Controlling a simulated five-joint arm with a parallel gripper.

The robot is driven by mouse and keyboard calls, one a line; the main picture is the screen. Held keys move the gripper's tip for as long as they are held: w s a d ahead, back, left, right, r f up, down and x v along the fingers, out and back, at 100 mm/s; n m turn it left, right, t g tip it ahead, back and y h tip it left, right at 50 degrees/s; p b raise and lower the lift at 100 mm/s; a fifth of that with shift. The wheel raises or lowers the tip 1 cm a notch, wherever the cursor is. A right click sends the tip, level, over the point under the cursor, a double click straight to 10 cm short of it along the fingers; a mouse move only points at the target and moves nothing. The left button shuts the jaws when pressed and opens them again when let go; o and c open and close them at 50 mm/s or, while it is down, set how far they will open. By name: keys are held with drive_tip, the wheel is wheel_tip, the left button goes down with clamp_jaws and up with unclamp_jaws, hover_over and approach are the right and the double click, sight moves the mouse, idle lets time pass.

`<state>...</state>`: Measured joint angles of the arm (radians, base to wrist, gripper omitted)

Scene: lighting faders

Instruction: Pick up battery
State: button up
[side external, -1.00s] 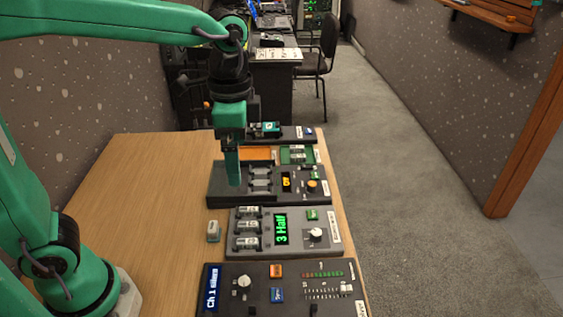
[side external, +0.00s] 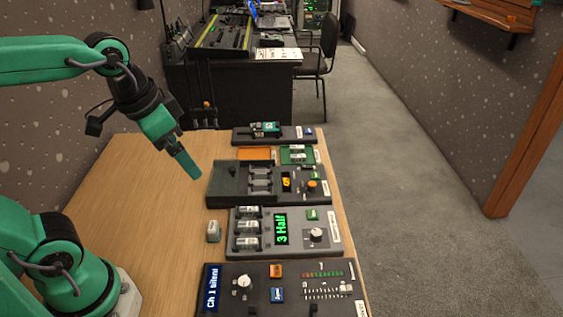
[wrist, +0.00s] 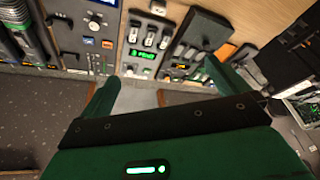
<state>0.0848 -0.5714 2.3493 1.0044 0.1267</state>
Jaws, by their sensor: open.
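Small pale batteries stand in a row on the grey unit with the green "3 Half" display; the middle one (side external: 247,226) is clear in the side view, and the row also shows in the wrist view (wrist: 149,39). More small pale cells lie in the green tray (side external: 313,158). A small grey-white block (side external: 213,231), perhaps a loose battery, stands alone on the wood left of the grey unit. My gripper (side external: 191,171) is tilted above the table, left of the dark slotted unit, apart from everything. In the wrist view its fingers (wrist: 160,90) are spread, with nothing held between them.
The dark slotted unit (side external: 228,183) has an orange knob and grey slots. An orange tray (side external: 256,153) and a dark strip (side external: 242,136) lie behind. A fader panel (side external: 230,268) is in front. The wooden table (side external: 130,200) is clear on the left.

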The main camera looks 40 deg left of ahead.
drive_tip(key=shift+s+a+f+n+t, duration=0.35)
drive_tip(key=shift+s+a+n, duration=0.2)
drive_tip(key=shift+s+n, duration=0.1)
drive_tip(key=shift+s+a+f+n+t, duration=0.35)
drive_tip(key=shift+s+a+n, duration=0.15)
drive_tip(key=shift+s+n, duration=0.1)
drive_tip(key=c, duration=1.2)
drive_tip(key=shift+c, duration=0.2)
drive_tip(key=shift+w+d+f+m+g, duration=0.95)
drive_tip(key=shift+w+d+f+m, duration=0.65)
drive_tip(key=shift+f, duration=0.8)
drive_tip(key=shift+w+d+f+m+g, duration=0.9)
drive_tip(key=shift+w+d+f+m, duration=0.75)
drive_tip(key=shift+f, duration=0.75)
drive_tip(key=shift+w+d+f+m+g, duration=0.95)
drive_tip(key=shift+w+d+f+m, duration=0.35)
drive_tip(key=shift+w+d+f, duration=0.7)
drive_tip(key=shift+s+f, duration=0.25)
drive_tip(key=shift+f, duration=0.2)
